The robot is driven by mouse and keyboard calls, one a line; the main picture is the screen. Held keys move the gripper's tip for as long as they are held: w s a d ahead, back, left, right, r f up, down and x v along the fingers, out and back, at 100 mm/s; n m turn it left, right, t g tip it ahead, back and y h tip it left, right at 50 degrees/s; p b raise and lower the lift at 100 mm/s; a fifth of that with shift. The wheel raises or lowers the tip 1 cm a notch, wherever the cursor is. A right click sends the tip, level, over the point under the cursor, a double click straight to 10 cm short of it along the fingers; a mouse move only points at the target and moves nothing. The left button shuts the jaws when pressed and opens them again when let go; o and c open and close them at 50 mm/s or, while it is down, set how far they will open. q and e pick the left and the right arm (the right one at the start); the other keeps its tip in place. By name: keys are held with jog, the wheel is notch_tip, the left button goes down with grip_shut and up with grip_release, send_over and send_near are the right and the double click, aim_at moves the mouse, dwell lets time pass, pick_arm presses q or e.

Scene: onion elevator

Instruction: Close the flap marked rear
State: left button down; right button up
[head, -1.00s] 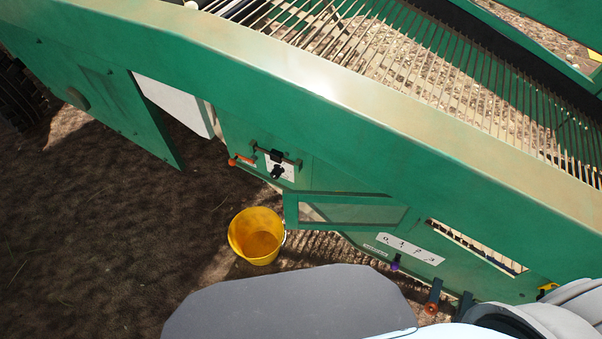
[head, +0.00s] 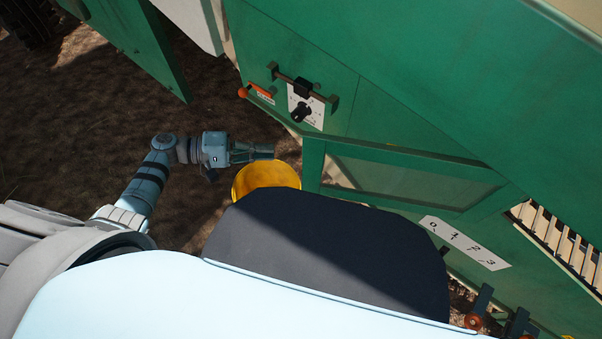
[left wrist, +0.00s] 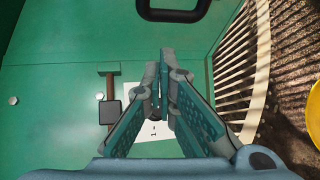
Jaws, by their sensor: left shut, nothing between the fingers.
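A green framed flap with a mesh window (head: 405,157) is on the side of the green machine in the head view. It appears to stand out from the side wall, its left end nearest my left gripper. No word "rear" is legible on it. My left gripper (head: 270,152) is shut and empty, just left of the flap's left end and above the yellow bucket in the picture; no contact shows. In the left wrist view the shut fingers (left wrist: 160,72) point toward a green panel with a white marked plate (left wrist: 140,122). My right gripper is out of view.
A yellow bucket (head: 266,177) stands on the soil, partly hidden by my body. Another green panel (head: 135,40) juts out at upper left. Open soil lies left.

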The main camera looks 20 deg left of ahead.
pick_arm(q)
notch_tip(320, 180, up, 5)
jog(key=m+h, duration=0.2)
jog(key=d+p, duration=0.1)
jog(key=d, duration=0.8)
jog(key=shift+s+d, duration=0.25)
jog(key=shift+s, duration=0.1)
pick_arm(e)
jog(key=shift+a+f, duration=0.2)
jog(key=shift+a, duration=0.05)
pick_arm(q)
jog(key=shift+n, duration=0.3)
